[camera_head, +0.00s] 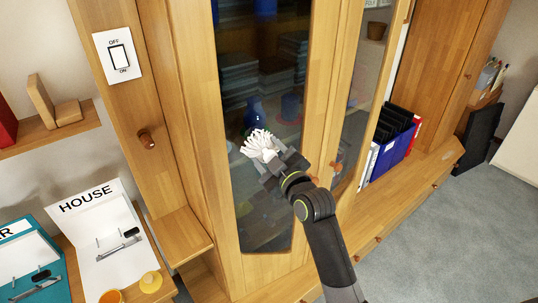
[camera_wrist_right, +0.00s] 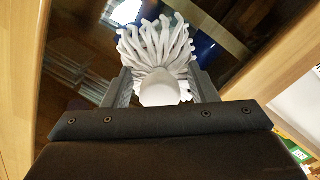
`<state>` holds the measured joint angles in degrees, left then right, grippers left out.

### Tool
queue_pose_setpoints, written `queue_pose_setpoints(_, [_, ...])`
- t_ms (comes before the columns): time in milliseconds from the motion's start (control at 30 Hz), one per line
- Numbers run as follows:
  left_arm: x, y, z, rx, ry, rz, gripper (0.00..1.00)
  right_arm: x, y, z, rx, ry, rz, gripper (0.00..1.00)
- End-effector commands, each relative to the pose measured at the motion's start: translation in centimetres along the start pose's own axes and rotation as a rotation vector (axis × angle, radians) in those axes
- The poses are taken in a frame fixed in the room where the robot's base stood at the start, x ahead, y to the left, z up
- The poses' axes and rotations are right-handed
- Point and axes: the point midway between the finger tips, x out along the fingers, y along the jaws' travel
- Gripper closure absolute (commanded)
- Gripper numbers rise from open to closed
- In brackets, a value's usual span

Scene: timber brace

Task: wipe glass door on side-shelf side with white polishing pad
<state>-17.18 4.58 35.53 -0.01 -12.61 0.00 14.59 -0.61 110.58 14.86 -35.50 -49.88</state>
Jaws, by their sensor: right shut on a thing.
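The white polishing pad (camera_head: 259,145) has a shaggy, stringy head. My right gripper (camera_head: 276,163) is shut on it, and the head points at the dark glass door (camera_head: 262,215) of the wooden cabinet. In the right wrist view the pad (camera_wrist_right: 158,50) sits between the two fingers of my right gripper (camera_wrist_right: 160,90), its rounded base toward me. The strands are at or very near the glass; I cannot tell whether they touch. A blue vase (camera_head: 254,111) shows behind the glass. My left gripper is not in the head view.
A small wall shelf (camera_head: 50,128) and a light switch (camera_head: 119,55) are at the left. Blue binders (camera_head: 392,150) stand right of a second glass door (camera_head: 362,85).

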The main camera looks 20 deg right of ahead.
Motion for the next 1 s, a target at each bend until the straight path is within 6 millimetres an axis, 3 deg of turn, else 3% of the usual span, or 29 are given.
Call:
queue_pose_setpoints(533, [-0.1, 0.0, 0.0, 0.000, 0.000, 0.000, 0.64, -0.2, 3.1, 2.4, -0.002, 0.001, 0.000, 0.66])
queue_pose_setpoints(767, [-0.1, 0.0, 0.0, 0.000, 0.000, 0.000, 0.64, 0.1, 3.0, 2.3, 0.002, 0.001, 0.000, 0.66])
queue_pose_setpoints(1000, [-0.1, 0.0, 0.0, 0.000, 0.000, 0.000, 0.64, 0.2, 1.4, 1.1, 0.004, 0.001, -0.001, 0.66])
